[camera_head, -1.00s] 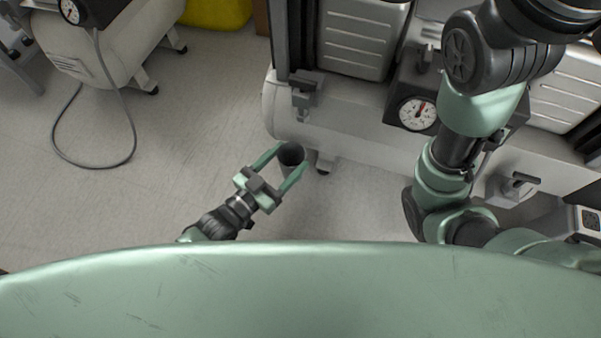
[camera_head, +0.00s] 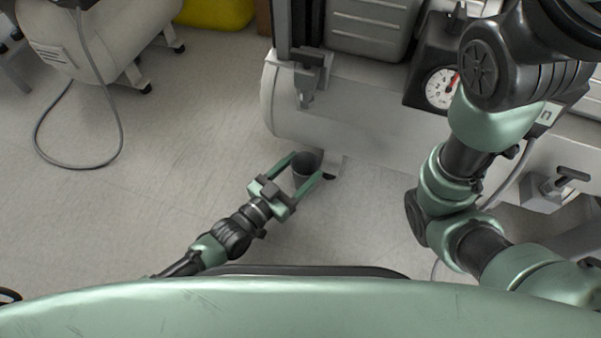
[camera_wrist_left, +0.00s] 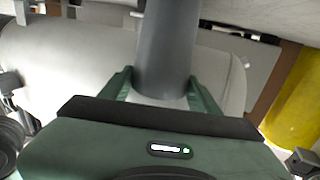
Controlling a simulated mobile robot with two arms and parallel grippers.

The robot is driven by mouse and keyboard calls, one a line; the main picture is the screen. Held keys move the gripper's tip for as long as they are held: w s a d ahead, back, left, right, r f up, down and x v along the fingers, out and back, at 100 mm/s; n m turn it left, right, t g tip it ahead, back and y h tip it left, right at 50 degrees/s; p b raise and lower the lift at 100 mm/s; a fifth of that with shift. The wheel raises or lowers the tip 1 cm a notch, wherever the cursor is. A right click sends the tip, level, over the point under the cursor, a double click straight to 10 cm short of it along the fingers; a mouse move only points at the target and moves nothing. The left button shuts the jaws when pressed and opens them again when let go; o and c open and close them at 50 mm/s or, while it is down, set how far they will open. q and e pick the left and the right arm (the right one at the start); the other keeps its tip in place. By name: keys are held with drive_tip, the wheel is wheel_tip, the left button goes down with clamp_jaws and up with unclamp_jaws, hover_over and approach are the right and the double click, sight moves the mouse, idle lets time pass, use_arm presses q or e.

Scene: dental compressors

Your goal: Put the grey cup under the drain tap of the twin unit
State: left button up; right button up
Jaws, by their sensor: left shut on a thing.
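The grey cup (camera_head: 306,163) is between the green fingers of my left gripper (camera_head: 307,169), which is shut on it. In the left wrist view the cup (camera_wrist_left: 166,50) is a grey cylinder between both fingers. The twin unit (camera_head: 365,130) is a long white tank with grey ribbed housings above. A grey tap with a lever (camera_head: 310,75) is near its left end, above the cup in the picture. Another lever tap (camera_head: 555,188) is lower right. I cannot tell which is the drain tap. The cup is apart from both taps. My right gripper is out of view.
Another white compressor tank (camera_head: 95,40) with a grey hose (camera_head: 122,140) looped on the floor is at upper left. A yellow container (camera_head: 215,12) is at the back. The floor (camera_head: 190,150) left of the cup is clear. A gauge (camera_head: 441,89) sits on the twin unit.

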use_arm(q)
drive_tip(key=shift+r, duration=0.1)
drive_tip(key=shift+f, duration=0.2)
drive_tip(key=o, duration=1.8)
